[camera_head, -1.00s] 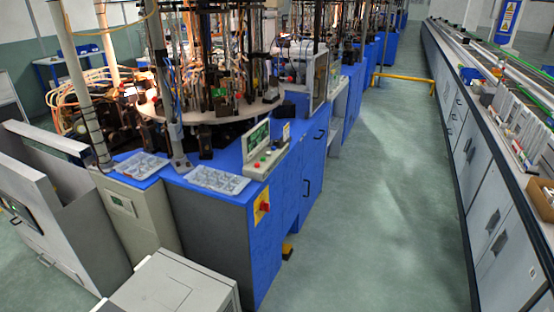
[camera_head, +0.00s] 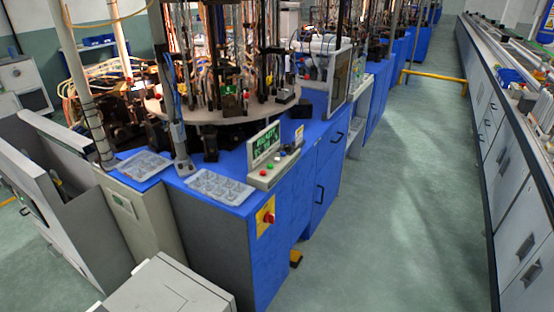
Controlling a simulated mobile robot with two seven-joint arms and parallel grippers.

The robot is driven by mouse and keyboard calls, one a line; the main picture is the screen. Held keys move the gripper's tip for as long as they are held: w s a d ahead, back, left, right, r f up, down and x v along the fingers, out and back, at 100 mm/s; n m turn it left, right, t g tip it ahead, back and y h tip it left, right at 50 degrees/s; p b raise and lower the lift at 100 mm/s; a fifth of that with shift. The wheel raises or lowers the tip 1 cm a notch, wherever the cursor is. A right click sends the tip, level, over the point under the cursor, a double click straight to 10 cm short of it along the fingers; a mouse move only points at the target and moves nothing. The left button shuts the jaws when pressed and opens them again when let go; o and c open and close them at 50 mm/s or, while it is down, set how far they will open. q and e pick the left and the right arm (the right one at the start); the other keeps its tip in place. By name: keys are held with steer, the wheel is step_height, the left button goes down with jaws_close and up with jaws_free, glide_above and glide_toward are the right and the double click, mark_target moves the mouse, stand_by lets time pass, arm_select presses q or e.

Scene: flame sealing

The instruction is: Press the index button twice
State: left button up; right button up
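A small control box (camera_head: 274,172) stands on the front right corner of the blue machine (camera_head: 268,232). It has a green-lit screen (camera_head: 264,143) and small red and green buttons (camera_head: 265,169) on its sloped front. I cannot read which one is the index button. A red knob on a yellow plate (camera_head: 266,216) sits on the machine's side below the box. Neither of my grippers shows in the head view.
A long grey bench (camera_head: 510,165) runs along the right.

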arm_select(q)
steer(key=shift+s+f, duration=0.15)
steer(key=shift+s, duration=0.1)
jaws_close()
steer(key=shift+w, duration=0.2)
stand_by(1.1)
